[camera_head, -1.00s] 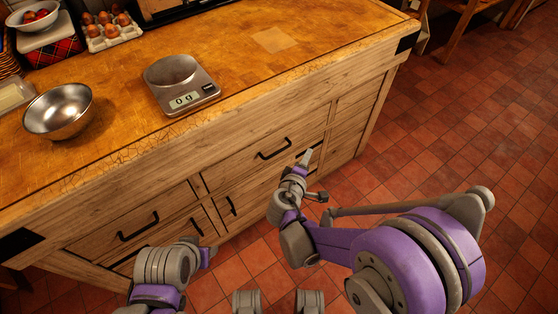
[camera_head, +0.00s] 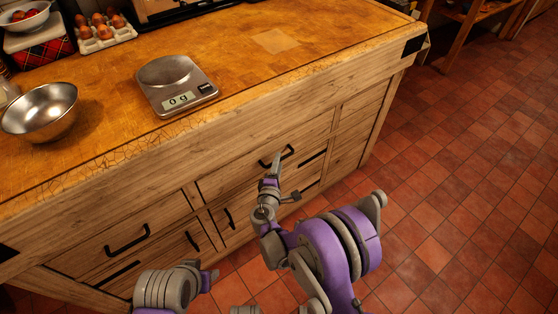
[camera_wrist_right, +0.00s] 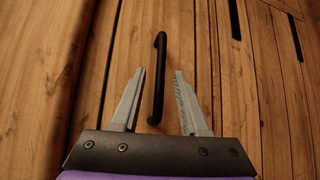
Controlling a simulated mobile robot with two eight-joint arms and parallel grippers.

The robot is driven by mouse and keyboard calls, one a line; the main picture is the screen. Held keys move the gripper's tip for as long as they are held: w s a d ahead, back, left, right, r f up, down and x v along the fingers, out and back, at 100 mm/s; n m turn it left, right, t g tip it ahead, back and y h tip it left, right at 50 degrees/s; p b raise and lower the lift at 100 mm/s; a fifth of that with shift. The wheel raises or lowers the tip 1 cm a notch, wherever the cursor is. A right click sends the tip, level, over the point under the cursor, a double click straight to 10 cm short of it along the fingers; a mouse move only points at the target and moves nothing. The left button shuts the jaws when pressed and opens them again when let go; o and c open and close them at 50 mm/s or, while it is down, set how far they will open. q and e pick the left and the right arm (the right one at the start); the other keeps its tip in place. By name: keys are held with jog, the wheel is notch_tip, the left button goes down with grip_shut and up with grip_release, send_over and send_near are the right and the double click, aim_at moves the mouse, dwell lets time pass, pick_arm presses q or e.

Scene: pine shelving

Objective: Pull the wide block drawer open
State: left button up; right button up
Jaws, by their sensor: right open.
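The wide drawer (camera_head: 228,182) in the wooden block's front is flush with the front and looks shut. Its black bar handle (camera_head: 289,151) is partly covered by my right gripper (camera_head: 277,157). In the right wrist view the handle (camera_wrist_right: 157,80) stands between the two fingers of the right gripper (camera_wrist_right: 158,76). The fingers are apart, one on each side of the bar, with gaps showing on both sides. My left arm (camera_head: 170,288) is low at the bottom; whether its gripper is open does not show.
Another drawer handle (camera_head: 127,241) is at the lower left. A scale (camera_head: 190,98), a metal bowl (camera_head: 40,112) and an egg tray (camera_head: 105,35) stand on the worktop (camera_head: 300,65). The tiled floor (camera_head: 450,180) at the right is clear.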

jog(key=shift+x, duration=1.1)
grip_shut()
dwell(0.7)
